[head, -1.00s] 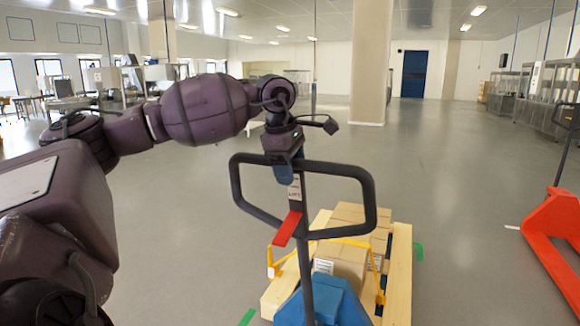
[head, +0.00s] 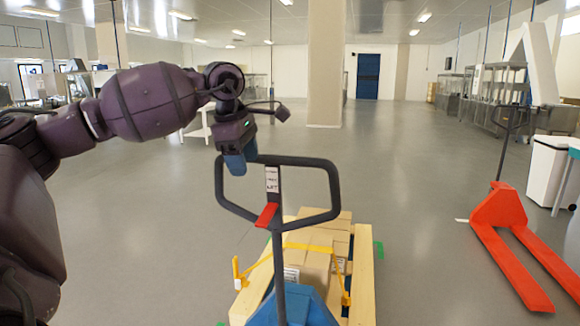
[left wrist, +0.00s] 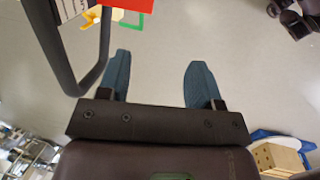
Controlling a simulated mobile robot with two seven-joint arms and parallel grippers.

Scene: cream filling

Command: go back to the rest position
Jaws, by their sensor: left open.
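My left gripper (head: 236,163) is beside the upper left corner of the black handle loop (head: 330,190) of a blue pallet jack. In the left wrist view its two blue fingers (left wrist: 157,78) are apart with only bare floor between them. There the black handle (left wrist: 85,70) stands just left of the fingers, outside them. The red lever (head: 266,215) sits at the base of the loop. My right gripper is in neither view.
The blue pallet jack (head: 300,308) stands by a wooden pallet (head: 363,275) with cardboard boxes (head: 310,262). A red pallet jack (head: 500,207) is at the right, near a white cabinet (head: 548,170). Open grey floor (head: 420,160) lies beyond, with a pillar (head: 325,70) farther back.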

